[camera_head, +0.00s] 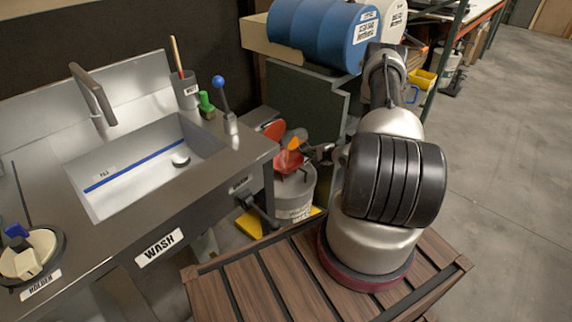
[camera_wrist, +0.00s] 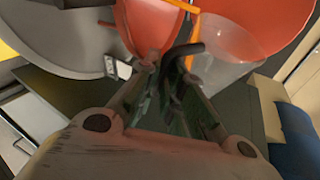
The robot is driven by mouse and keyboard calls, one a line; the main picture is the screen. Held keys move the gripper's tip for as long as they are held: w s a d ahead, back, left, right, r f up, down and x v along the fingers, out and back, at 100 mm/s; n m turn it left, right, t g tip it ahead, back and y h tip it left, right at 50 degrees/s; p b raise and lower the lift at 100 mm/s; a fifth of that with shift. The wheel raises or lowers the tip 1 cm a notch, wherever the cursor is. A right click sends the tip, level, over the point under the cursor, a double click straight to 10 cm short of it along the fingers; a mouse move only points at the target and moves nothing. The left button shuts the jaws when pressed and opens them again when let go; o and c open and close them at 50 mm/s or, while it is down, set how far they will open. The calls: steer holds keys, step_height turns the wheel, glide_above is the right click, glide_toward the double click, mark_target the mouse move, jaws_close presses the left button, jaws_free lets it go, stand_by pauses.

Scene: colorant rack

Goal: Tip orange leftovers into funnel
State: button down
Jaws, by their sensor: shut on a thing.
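My gripper (camera_head: 318,152) reaches over the waste drum beside the sink. In the wrist view its fingers (camera_wrist: 172,88) are closed on the dark handle (camera_wrist: 187,52) of a clear cup (camera_wrist: 222,66). The cup appears tilted. Orange colorant (camera_head: 295,138) shows above the red-orange funnel (camera_head: 288,161); in the wrist view an orange streak (camera_wrist: 193,30) lies between the cup and the funnel (camera_wrist: 143,25). I cannot tell whether it is flowing. The funnel sits on the pale drum (camera_head: 294,194). The cup's inside is mostly hidden.
A red-orange lid (camera_head: 272,130) stands open behind the funnel. The sink counter (camera_head: 235,160) with a blue-knobbed lever (camera_head: 224,100) is close on the left. A blue barrel (camera_head: 320,32) lies behind. The floor (camera_head: 500,160) at right is clear.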

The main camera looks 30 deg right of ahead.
steer(key=shift+s+a+r+h, duration=0.2)
steer(key=shift+a+h, duration=0.1)
stand_by(1.1)
steer(key=shift+r+n+t+h+p, duration=0.3)
steer(key=shift+n+t, duration=0.3)
stand_by(1.0)
steer(key=m+g+y+b, duration=0.2)
steer(key=m+g+y, duration=0.3)
steer(key=m+y, duration=0.2)
glide_toward(302, 137)
steer(key=w+a+f, duration=0.2)
steer(key=a+f, duration=0.1)
steer(key=shift+w+f, duration=0.1)
steer(key=shift+f, duration=0.25)
steer(key=shift+w+d+r+m+y+b, duration=0.3)
steer(key=shift+d+r+m+y, duration=0.1)
steer(key=shift+r+m+y, duration=0.25)
step_height(302, 137, up, 8)
steer(key=d+m+y, duration=0.1)
steer(key=shift+w+y+b, duration=0.3)
steer(key=shift+w+y, duration=0.05)
steer(key=shift+f, duration=0.1)
